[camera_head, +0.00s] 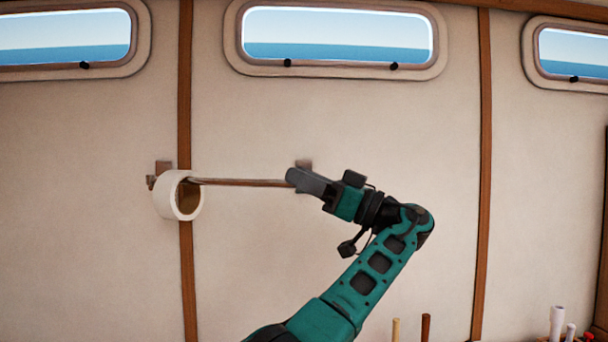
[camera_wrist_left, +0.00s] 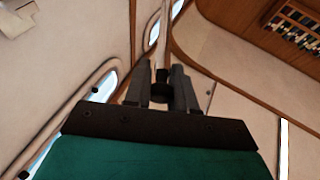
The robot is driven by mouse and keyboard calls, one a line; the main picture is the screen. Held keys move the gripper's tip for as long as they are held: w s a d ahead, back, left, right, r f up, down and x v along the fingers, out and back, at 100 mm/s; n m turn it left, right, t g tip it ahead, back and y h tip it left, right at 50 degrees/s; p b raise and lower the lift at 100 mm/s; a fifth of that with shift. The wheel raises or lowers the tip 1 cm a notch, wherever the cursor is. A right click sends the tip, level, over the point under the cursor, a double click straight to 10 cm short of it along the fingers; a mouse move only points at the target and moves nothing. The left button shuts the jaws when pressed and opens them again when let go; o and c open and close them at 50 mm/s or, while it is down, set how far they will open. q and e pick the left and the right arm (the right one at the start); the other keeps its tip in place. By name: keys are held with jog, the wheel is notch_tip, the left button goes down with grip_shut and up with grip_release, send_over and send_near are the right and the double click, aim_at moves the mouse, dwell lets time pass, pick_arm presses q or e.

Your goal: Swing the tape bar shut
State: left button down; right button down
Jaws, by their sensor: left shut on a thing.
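The tape bar (camera_head: 240,182) is a thin brown rod running almost level along the wall from the left bracket (camera_head: 163,168) towards the right bracket (camera_head: 303,164). A white tape roll (camera_head: 166,200) hangs around its left part. My left gripper (camera_head: 296,180) is at the bar's right end, in front of and just below the right bracket. In the left wrist view its fingers (camera_wrist_left: 160,86) are closed about a dark knob (camera_wrist_left: 160,90) at the bar's end. The gripper hides that end in the head view, so I cannot tell whether it touches the bracket. My right gripper is not in view.
Wooden strips (camera_head: 485,170) run up the pale wall, and windows (camera_head: 335,37) line its top. Upright handles (camera_head: 425,327) and white bottle-like items (camera_head: 557,323) stand at the lower right. The wall around the bar is clear.

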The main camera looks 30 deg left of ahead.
pick_arm(q)
jog(key=shift+w, duration=0.25)
jog(key=shift+g, duration=0.3)
jog(key=c, duration=1)
grip_release()
jog(key=shift+a, duration=0.1)
jog(key=shift+o, duration=0.2)
